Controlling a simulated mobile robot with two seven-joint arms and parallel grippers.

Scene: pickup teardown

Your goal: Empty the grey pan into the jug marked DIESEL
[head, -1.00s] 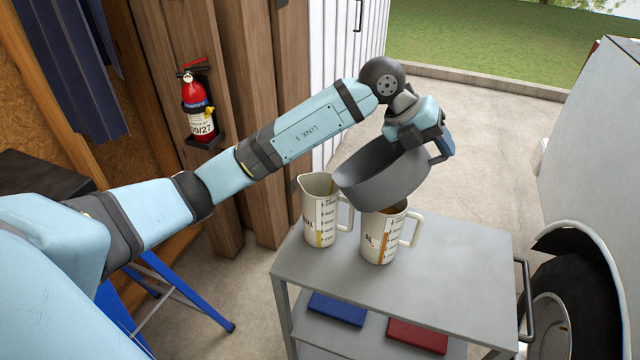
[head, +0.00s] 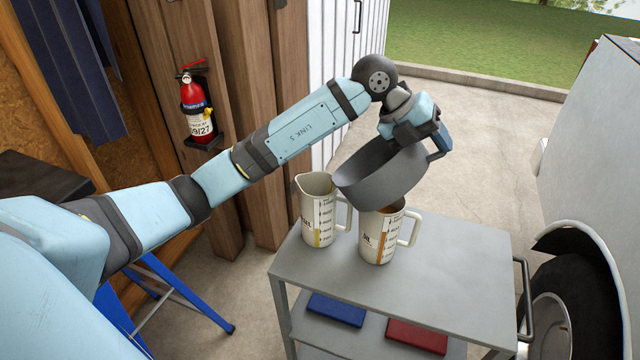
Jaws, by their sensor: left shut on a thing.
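The grey pan (head: 385,178) is tilted, its rim lowered toward the left, above the two jugs. Its inside floor and any contents are hidden. My left gripper (head: 436,143) is shut on the pan at its right side; the fingers are partly hidden. The right jug (head: 373,250) stands upright under the pan, its mouth partly covered. Its level strip shows brown liquid high up. The left jug (head: 314,215) stands upright beside it, with a short yellowish strip low down. Both labels are turned partly away, so I cannot read DIESEL for certain. My right gripper is out of view.
The jugs stand on a grey cart (head: 450,265), with bare top to the right and front. A blue item (head: 337,309) and a red item (head: 417,336) lie on its lower shelf. A fire extinguisher (head: 196,105) hangs on the wooden post. A white vehicle (head: 590,150) is at right.

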